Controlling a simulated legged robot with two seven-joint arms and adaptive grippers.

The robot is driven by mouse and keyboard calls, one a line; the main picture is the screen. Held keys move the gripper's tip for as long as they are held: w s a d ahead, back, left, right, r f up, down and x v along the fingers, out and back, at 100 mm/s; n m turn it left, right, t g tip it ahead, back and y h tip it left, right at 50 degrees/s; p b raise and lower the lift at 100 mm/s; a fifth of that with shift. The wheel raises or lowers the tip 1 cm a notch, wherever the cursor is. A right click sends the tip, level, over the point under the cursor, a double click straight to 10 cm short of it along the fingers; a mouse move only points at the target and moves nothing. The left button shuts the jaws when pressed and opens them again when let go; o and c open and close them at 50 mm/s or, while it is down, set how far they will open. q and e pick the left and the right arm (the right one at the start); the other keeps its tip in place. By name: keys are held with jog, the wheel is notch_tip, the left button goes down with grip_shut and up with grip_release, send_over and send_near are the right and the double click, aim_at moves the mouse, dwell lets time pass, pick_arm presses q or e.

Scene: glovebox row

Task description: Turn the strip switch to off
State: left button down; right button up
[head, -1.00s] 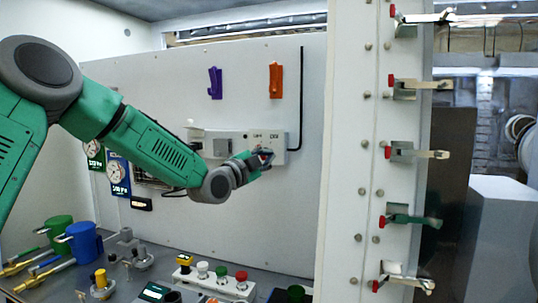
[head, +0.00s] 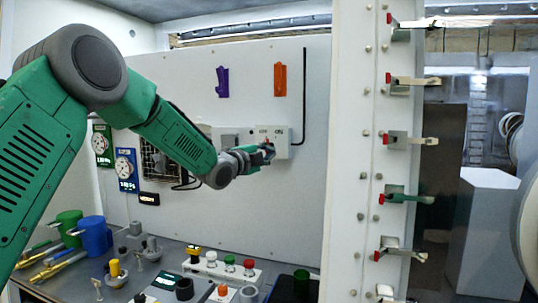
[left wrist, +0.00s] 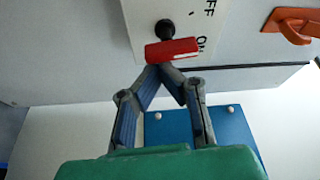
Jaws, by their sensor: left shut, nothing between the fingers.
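The strip switch has a red handle (left wrist: 172,50) on a black round pivot (left wrist: 165,28), beside the printed words OFF and ON in the left wrist view. The handle lies nearly crosswise, its right end close to ON. In the head view it is a small red spot (head: 267,142) on the white strip (head: 283,135) on the back panel. My left gripper (left wrist: 160,68) is shut and empty, its fingertips right at the handle's lower edge; whether they touch cannot be told. In the head view, the left gripper (head: 262,154) is in front of the strip. My right gripper is not in view.
Purple (head: 223,82) and orange (head: 280,79) hooks hang above the strip. A black cable (head: 304,95) runs down at its right. A white post (head: 345,180) with several latches stands farther right. Below are green (head: 69,222) and blue (head: 94,236) mugs and a button box (head: 229,268).

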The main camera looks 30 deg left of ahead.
pick_arm(q)
jog(key=shift+w+a+f+m, duration=0.15)
jog(key=shift+a+f+m, duration=0.1)
jog(key=shift+m, duration=0.05)
jog(key=shift+m+g, duration=0.3)
jog(key=shift+m, duration=0.3)
